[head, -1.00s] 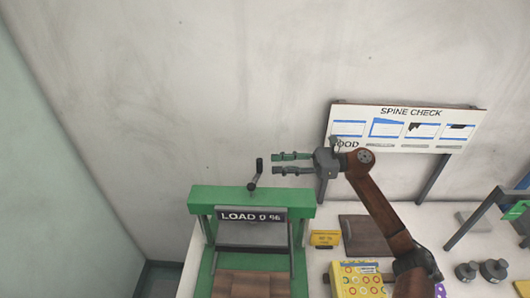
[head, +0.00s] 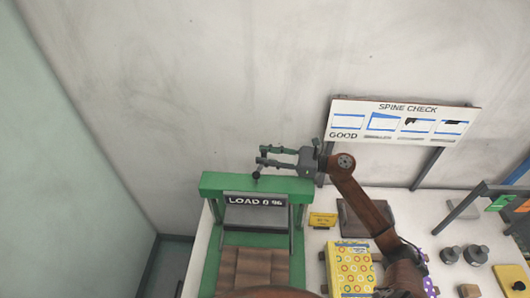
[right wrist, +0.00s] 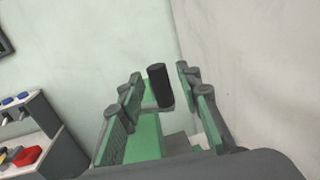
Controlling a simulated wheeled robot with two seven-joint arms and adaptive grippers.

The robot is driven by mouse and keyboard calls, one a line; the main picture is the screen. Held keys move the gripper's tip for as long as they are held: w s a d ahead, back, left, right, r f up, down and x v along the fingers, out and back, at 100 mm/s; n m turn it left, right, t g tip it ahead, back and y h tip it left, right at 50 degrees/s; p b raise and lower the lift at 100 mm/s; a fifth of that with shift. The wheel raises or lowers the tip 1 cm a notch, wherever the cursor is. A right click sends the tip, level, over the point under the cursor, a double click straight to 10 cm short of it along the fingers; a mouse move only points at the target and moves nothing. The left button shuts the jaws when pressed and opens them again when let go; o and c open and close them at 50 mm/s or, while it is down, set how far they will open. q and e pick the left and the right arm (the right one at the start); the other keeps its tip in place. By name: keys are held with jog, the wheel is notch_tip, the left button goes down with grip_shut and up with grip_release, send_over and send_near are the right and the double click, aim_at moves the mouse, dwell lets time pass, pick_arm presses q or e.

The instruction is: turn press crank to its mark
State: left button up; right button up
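The green press (head: 258,184) stands at the lower middle of the head view, with a sign reading "LOAD 0 %" on its front. Its crank rises from the top beam. The black crank handle (right wrist: 158,86) stands upright in the right wrist view. My right gripper (head: 263,156) is at the crank above the press, coming from the right. It also shows in the right wrist view (right wrist: 160,74), open, with the handle between its fingers and a gap on both sides. In the head view the fingers mostly hide the handle. No mark for the crank can be made out. My left gripper is not in view.
A yellow patterned box (head: 349,268), a small yellow sign (head: 322,220) and a dark board (head: 365,217) lie right of the press. The "SPINE CHECK" board (head: 402,121) stands behind. Dark weights (head: 477,256) are at the far right. The wall is close behind the press.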

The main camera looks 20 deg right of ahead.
jog(key=shift+w+a, duration=0.2)
jog(key=shift+a, duration=0.05)
jog(key=shift+c, duration=0.5)
grip_shut()
